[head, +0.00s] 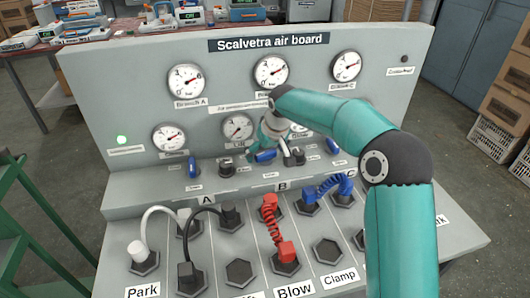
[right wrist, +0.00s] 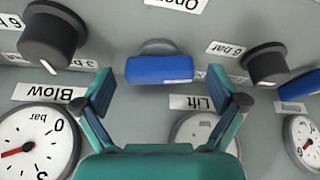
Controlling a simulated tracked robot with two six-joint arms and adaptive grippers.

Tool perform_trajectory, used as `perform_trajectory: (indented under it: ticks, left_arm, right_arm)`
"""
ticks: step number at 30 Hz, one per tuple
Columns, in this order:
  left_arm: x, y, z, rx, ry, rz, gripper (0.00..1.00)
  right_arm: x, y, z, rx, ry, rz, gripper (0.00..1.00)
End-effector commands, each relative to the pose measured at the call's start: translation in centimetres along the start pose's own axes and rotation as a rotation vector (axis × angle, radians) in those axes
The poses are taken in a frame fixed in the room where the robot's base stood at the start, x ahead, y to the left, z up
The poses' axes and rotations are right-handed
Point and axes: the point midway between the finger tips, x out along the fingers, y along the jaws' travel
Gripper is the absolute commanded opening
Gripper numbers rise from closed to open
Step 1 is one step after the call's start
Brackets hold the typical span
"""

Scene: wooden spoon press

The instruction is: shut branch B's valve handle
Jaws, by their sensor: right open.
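Branch B's valve handle is the blue handle (head: 264,156) on the ledge in the middle of the air board (head: 222,75). In the right wrist view the blue handle (right wrist: 158,69) lies crosswise on its grey round base, beneath a partly cut-off "Open" label (right wrist: 178,4). My right gripper (head: 268,147) reaches down over the board's middle and partly hides this area. In the right wrist view its fingers (right wrist: 163,97) are open on either side of the handle's line, apart from it, with nothing between them. My left gripper is not in view.
Black knobs (right wrist: 55,35) (right wrist: 265,63) flank the handle closely. Other blue handles stand at left (head: 193,167) and right (head: 333,146). Gauges (head: 186,80) line the panel. Red (head: 271,228), blue (head: 328,187), black and white hoses occupy the lower sockets.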

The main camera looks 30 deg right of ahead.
Motion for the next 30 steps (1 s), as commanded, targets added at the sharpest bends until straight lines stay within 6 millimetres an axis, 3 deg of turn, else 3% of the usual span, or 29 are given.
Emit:
perform_trajectory:
  ticks: [5,15,20,30]
  left_arm:
    - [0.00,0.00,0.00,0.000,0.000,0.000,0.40]
    - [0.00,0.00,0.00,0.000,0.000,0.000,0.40]
    - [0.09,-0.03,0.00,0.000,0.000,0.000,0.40]
    - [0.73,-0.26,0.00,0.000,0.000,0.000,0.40]
  right_arm:
    - [-0.01,0.04,0.03,0.001,0.000,0.000,0.94]
    - [-0.04,0.08,0.05,0.002,-0.001,0.000,0.38]
    - [-0.01,0.05,0.07,0.019,-0.001,0.007,0.36]
    - [0.02,0.00,0.05,0.220,-0.001,0.091,0.36]
